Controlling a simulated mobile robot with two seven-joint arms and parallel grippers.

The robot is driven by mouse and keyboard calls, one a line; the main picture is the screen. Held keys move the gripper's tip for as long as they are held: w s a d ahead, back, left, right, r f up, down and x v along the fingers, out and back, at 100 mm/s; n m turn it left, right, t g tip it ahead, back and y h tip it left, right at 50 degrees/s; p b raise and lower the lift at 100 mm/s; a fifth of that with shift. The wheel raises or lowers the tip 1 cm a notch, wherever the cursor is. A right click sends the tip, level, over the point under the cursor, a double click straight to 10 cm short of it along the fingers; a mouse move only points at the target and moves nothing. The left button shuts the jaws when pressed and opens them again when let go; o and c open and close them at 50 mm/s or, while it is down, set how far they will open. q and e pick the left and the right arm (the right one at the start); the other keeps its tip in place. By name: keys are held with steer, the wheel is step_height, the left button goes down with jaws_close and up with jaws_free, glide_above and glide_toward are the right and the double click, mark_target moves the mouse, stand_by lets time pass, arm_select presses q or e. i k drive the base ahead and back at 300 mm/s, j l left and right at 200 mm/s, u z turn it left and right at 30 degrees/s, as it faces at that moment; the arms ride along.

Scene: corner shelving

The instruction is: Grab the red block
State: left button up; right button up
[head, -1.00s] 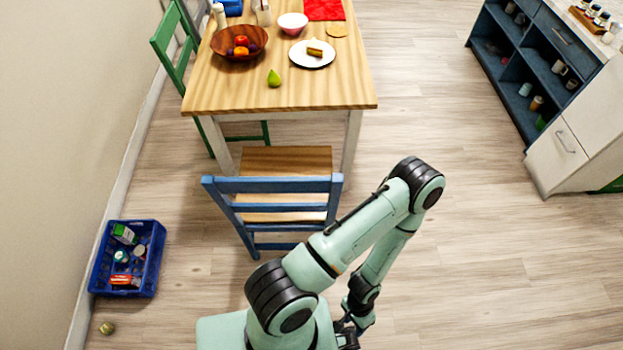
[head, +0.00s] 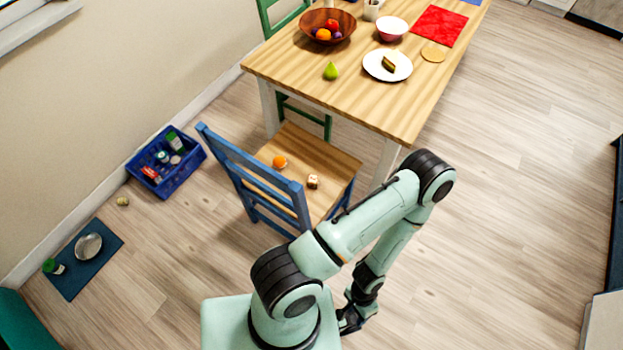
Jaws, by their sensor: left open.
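I see no clear red block in the head view. My left gripper (head: 350,320) hangs low over the floor at the bottom centre, right of my arm's base. It is open, with nothing seen between its fingers, and is partly hidden by my arm. It is apart from the chair and the table. My right gripper is not in view.
A blue chair (head: 252,172) holds an orange (head: 280,161) and a small whitish-brown item (head: 313,181). The wooden table (head: 290,75) carries a fruit bowl (head: 328,38), plate (head: 370,70) and red cloth (head: 440,26). A blue crate (head: 190,165) stands by the wall. Floor is clear at right.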

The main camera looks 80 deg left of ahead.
mark_target(313, 182)
steer(key=i+u, duration=0.15)
steer(key=u, duration=0.25)
steer(key=i+u, duration=0.2)
steer(key=u, duration=0.15)
steer(key=i+l+u, duration=0.1)
steer(key=u, duration=0.3)
steer(key=i+l+u, duration=0.15)
steer(key=u, duration=2.05)
steer(key=i+j+u, duration=0.1)
steer(key=u, duration=0.25)
steer(key=i+u, duration=0.2)
steer(key=u, duration=0.15)
steer(key=i+j+u, duration=0.1)
steer(key=u, duration=0.25)
steer(key=i, duration=0.1)
